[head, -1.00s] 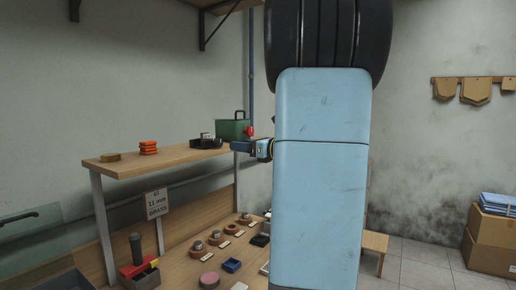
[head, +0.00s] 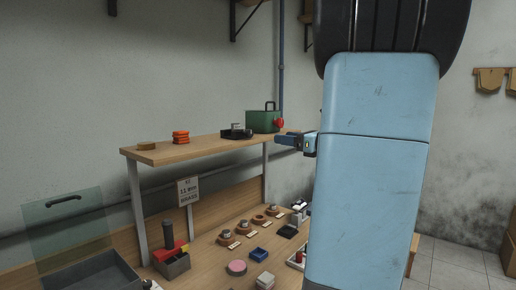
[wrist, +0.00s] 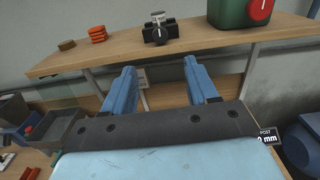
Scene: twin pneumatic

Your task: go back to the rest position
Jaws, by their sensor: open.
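My gripper shows in the wrist view (wrist: 162,88) as two blue fingers spread apart with nothing between them. It is in front of the raised wooden shelf (wrist: 215,40), with the fingers pointing toward the shelf's edge. In the head view my gripper (head: 294,139) is partly seen beside the right end of the shelf, and its fingertips are hard to make out. My light-blue arm hides much of the right side of that view.
The shelf holds a green box (head: 262,122) with a red knob, a black device (head: 236,132), orange pieces (head: 181,137) and a tan disc (head: 146,146). The bench below has several round parts, a blue tray (head: 259,254), a pink disc (head: 236,267) and a grey bin (head: 92,274).

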